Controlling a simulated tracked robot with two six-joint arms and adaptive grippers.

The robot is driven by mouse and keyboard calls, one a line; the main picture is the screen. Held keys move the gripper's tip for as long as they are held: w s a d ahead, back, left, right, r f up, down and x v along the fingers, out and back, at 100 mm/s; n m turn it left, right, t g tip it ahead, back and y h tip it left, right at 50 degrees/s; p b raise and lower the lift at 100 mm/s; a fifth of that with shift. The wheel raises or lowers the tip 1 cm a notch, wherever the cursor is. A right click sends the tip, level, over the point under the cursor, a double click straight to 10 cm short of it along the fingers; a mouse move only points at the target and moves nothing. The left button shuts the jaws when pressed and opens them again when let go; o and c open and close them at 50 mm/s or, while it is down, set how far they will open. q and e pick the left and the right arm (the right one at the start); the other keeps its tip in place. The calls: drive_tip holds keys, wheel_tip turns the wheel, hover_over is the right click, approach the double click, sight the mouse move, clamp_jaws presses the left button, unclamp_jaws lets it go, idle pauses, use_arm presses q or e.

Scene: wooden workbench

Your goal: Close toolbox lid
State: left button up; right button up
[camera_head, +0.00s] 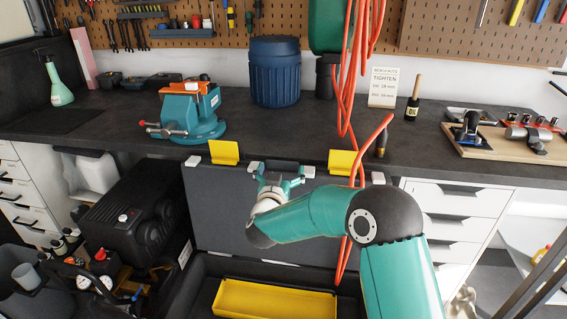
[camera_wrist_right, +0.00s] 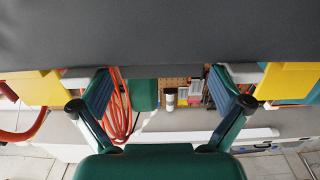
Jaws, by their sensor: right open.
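The toolbox lid (camera_head: 215,215) is a dark grey panel standing raised behind the open toolbox (camera_head: 203,285), in front of the workbench. Two yellow latches (camera_head: 224,152) (camera_head: 343,162) sit on its top edge. My right gripper (camera_head: 278,168) is at the lid's top edge between the latches, with its fingers spread and nothing seen between them. In the right wrist view the lid (camera_wrist_right: 160,35) fills the top, and the open fingers of my right gripper (camera_wrist_right: 161,86) reach its edge; I cannot tell whether they touch it. My left gripper is not in view.
A yellow tray (camera_head: 275,300) lies in the toolbox. A black compressor (camera_head: 135,222) stands left. The dark workbench (camera_head: 330,120) behind holds a teal vise (camera_head: 190,112) and a blue bin (camera_head: 275,75). A coiled orange hose (camera_head: 345,110) hangs near my right arm. White drawers (camera_head: 455,215) stand right.

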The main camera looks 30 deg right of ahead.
drive_tip(key=shift+x, duration=1.1)
